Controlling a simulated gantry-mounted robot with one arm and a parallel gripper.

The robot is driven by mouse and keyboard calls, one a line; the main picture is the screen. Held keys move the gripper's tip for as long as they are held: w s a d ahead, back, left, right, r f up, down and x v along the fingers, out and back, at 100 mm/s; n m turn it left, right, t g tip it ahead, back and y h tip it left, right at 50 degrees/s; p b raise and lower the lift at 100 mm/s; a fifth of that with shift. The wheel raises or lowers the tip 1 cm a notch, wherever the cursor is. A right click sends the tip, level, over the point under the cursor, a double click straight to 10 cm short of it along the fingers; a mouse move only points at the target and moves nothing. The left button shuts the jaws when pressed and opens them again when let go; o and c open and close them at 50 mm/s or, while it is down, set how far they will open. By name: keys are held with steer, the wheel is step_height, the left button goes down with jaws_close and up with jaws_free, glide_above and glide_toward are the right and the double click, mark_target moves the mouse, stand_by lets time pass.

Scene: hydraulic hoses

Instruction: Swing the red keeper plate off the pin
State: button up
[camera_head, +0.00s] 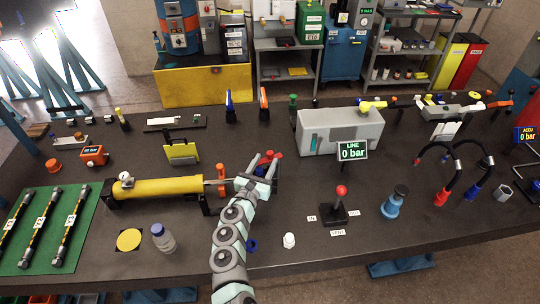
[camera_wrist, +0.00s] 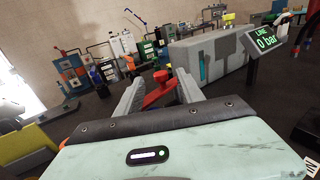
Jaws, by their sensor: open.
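The red keeper plate (camera_wrist: 153,97) shows in the wrist view between the two grey fingers of my gripper (camera_wrist: 162,80). A red knob-like top rises from it. The fingers stand apart on either side of the red part; whether they touch it I cannot tell. In the head view my gripper (camera_head: 262,171) is at the right end of the yellow cylinder (camera_head: 158,188), with red parts (camera_head: 277,157) showing at its tip. The pin is hidden or too small to tell. An orange-red collar (camera_head: 221,181) stands around the cylinder's rod end.
A grey block (camera_head: 340,131) and a line display reading 0 bar (camera_head: 352,151) stand behind and right of my gripper. A red-knobbed lever (camera_head: 341,192), a blue bottle-like part (camera_head: 395,203) and curved hoses (camera_head: 455,165) lie farther right. A green mat (camera_head: 45,232) with hoses is at left.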

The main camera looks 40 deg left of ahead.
mark_target(269, 155)
steer(key=b+x, duration=0.3)
steer(key=x, duration=0.1)
steer(key=shift+w+f, duration=0.15)
steer(key=shift+w, duration=0.1)
steer(key=shift+w+a, duration=0.25)
steer(key=shift+w, duration=0.1)
jaws_close()
stand_by(1.2)
